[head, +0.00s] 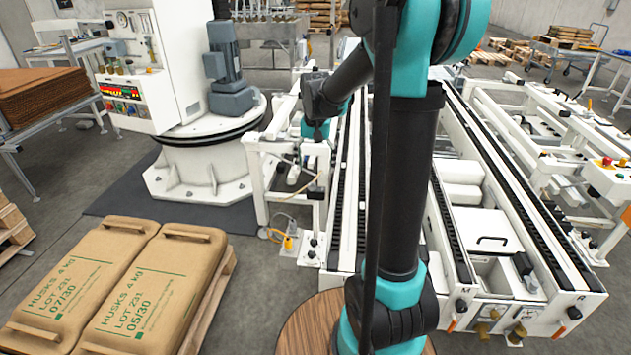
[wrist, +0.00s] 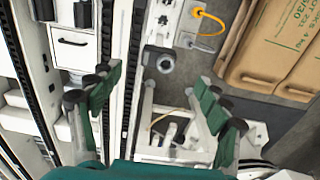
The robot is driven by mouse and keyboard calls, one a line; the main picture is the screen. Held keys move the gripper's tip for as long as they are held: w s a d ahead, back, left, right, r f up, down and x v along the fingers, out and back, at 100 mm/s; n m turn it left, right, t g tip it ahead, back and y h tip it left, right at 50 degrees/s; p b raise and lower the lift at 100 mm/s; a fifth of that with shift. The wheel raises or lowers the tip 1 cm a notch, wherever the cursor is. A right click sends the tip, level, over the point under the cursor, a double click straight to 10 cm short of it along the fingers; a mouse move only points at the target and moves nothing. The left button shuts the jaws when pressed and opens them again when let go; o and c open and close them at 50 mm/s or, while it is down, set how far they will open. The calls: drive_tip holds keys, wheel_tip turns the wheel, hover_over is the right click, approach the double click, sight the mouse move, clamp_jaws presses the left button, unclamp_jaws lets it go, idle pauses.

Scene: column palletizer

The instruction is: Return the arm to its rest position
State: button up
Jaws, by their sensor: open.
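My arm (head: 405,190) stands up in front of the conveyor in the head view, with teal joints and black links. Its forearm (head: 345,85) reaches away and down to the left, over the near-left edge of the conveyor. In the wrist view my gripper (wrist: 158,88) is open, its green-padded fingers wide apart. Nothing is between the fingers. In the head view the fingers cannot be made out clearly.
The white conveyor (head: 585,290) with black chains runs along the right. Two brown husk sacks (head: 155,290) lie on a pallet at front left; they also show in the wrist view (wrist: 270,45). A white machine column (head: 200,165) stands behind them. Bare floor (head: 250,270) lies between sacks and conveyor.

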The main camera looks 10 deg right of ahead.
drive_tip(key=shift+s, duration=0.1)
drive_tip(key=s+d+f+n+t, duration=0.1)
drive_tip(key=s+f, duration=0.3)
drive_tip(key=s, duration=0.7)
drive_tip(key=s+d+f+n+t, duration=0.2)
drive_tip(key=s+f, duration=0.3)
drive_tip(key=s, duration=0.5)
drive_tip(key=shift+s+d+n+t, duration=0.3)
drive_tip(key=shift+s+d+t, duration=0.1)
drive_tip(key=shift+d+t, duration=0.2)
